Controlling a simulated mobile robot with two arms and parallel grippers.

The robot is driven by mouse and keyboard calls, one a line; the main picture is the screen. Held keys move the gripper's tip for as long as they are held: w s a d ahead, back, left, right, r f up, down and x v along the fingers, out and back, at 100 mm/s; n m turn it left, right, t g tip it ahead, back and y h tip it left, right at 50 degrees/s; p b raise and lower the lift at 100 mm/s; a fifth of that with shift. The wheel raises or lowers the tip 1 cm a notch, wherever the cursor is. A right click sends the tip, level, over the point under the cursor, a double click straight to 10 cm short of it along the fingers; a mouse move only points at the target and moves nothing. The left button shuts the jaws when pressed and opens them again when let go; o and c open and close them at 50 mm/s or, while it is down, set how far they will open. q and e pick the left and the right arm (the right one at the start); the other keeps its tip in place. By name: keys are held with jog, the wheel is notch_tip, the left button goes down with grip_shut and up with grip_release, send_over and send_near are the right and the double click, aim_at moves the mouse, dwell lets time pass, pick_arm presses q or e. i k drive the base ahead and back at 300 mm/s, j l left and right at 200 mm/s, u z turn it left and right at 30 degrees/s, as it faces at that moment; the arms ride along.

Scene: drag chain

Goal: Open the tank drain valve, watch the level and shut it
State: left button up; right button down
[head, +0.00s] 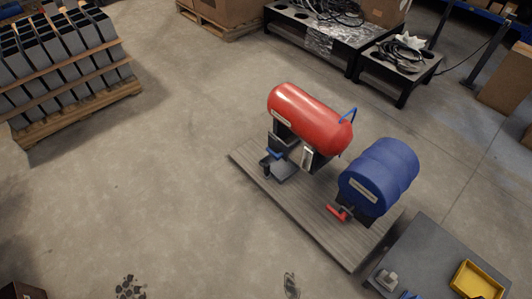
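A red horizontal tank (308,112) lies on a dark stand on a grey slatted platform (255,172). A valve with a blue handle (274,154) sits low at its left front, above a dark grey tray or block (281,170). A pale upright strip (307,157), perhaps a level gauge, shows below the tank; its reading is too small to tell. A blue bar (348,114) rises at the tank's right end. A blue drum (380,176) lies to the right with a red-handled valve (337,212) at its lower front. Neither gripper is recognizable in view.
A low grey table (425,255) with a yellow bin (478,281) stands at the lower right. Black benches (325,35) with cables stand behind, and a loaded pallet (75,100) is at upper left. Floor left of the platform is mostly clear; unclear dark shapes show at the bottom edge.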

aim_at(277, 157)
jog(key=i+j+z, duration=0.1)
jog(key=i+j, duration=0.4)
jog(key=j, duration=0.15)
jog(key=i+j+z, duration=0.15)
jog(key=j, duration=0.2)
jog(key=i+j+z, duration=0.1)
jog(key=i+j, duration=0.35)
jog(key=j, duration=0.3)
jog(key=i+j+z, duration=0.15)
jog(key=j, duration=0.25)
jog(key=i+j, duration=0.25)
jog(key=j, duration=0.15)
jog(key=i+j+z, duration=0.15)
jog(key=j, duration=0.25)
